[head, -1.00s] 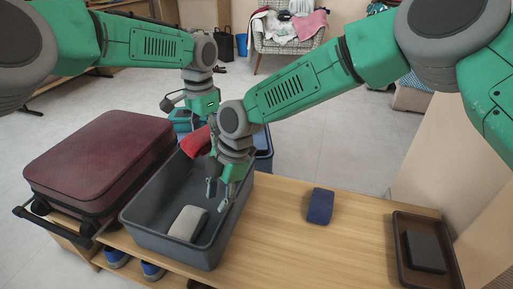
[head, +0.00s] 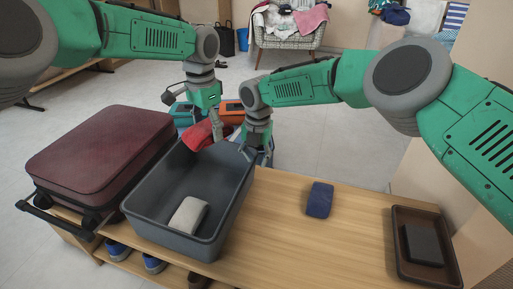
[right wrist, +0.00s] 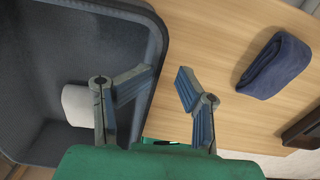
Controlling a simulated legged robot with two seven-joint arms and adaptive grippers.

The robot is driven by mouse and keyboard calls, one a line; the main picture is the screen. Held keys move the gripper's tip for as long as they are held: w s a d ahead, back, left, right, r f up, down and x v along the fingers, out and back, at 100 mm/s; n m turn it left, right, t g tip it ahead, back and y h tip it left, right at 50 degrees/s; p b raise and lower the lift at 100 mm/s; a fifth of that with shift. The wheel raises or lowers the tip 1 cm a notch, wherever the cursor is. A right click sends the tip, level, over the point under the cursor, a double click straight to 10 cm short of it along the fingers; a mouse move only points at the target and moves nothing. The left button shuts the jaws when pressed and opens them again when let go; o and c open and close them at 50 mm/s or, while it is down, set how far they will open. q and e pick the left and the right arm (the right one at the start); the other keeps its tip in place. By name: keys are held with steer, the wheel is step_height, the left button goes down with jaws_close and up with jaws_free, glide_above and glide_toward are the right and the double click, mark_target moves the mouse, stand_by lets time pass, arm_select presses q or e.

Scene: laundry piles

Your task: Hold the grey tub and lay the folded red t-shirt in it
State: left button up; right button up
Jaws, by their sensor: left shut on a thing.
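The grey tub (head: 228,195) stands on the wooden bench, with a pale folded cloth (head: 188,215) lying inside. The red t-shirt (head: 199,135) is a folded bundle at the tub's far end, tilted, above or against the far rim; I cannot tell whether it touches. My left gripper (head: 213,128) is shut on it, its fingertips partly hidden. My right gripper (head: 254,148) is at the tub's far right rim. In the right wrist view, my right gripper (right wrist: 166,73) is open, its fingers on either side of the tub's rim (right wrist: 158,45), with nothing clamped.
A dark red suitcase (head: 100,155) lies close left of the tub. A folded blue cloth (head: 320,199) and a brown tray (head: 400,225) with a dark folded item are to the right, with bare bench between. An orange container (head: 231,112) stands behind; shoes sit below.

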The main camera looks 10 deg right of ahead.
steer(key=f, duration=0.5)
steer(key=shift+d+f, duration=0.15)
steer(key=shift+d, duration=0.1)
steer(key=shift+a+f, duration=0.1)
steer(key=shift+f, duration=0.15)
